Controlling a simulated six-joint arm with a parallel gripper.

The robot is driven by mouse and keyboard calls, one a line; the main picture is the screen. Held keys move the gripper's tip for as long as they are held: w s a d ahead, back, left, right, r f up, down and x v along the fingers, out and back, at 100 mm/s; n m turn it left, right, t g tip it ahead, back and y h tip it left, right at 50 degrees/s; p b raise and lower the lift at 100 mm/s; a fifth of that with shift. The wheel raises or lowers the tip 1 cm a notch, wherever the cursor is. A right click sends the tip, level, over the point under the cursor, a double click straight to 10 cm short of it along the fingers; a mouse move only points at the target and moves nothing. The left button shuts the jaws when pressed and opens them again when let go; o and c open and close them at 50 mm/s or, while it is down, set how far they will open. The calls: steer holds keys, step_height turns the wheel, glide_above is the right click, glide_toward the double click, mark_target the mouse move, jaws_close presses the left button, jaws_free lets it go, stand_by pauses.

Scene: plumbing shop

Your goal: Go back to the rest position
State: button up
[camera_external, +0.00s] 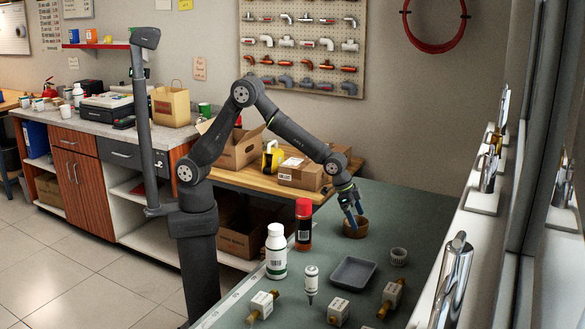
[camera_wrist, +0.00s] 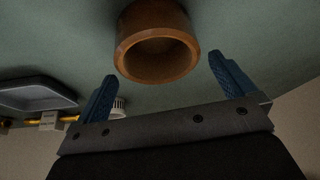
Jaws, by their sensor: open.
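My gripper (camera_external: 351,203) is over the far part of the green table (camera_external: 410,213), pointing down, with blue fingers. In the wrist view my gripper (camera_wrist: 165,82) has its two fingers spread apart with nothing between the tips. A brown round bowl or ring (camera_external: 356,228) stands on the table right by the fingertips. It also shows in the wrist view as a brown cup-like ring (camera_wrist: 156,45), beyond the fingers and apart from them. Whether the fingers touch it in the external view is hard to tell.
Cardboard boxes (camera_external: 301,173) sit on a wooden bench behind.

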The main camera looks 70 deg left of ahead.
steer(key=shift+r, duration=0.95)
steer(key=s+d+r, duration=0.5)
steer(key=s+r, duration=0.2)
steer(key=s, duration=0.4)
steer(key=w+a+f+n+y, duration=0.2)
steer(key=w+a+n, duration=0.3)
steer(key=w+a, duration=1.5)
steer(key=w+a+n+y, duration=0.1)
steer(key=w+a, duration=0.4)
steer(key=a, duration=0.9)
steer(key=w+a+f+n+y, duration=0.1)
steer(key=w+a+n, duration=0.3)
steer(key=a, duration=1)
steer(key=shift+w+a+t, duration=0.15)
steer(key=shift+w+t, duration=0.15)
steer(key=shift+w, duration=0.25)
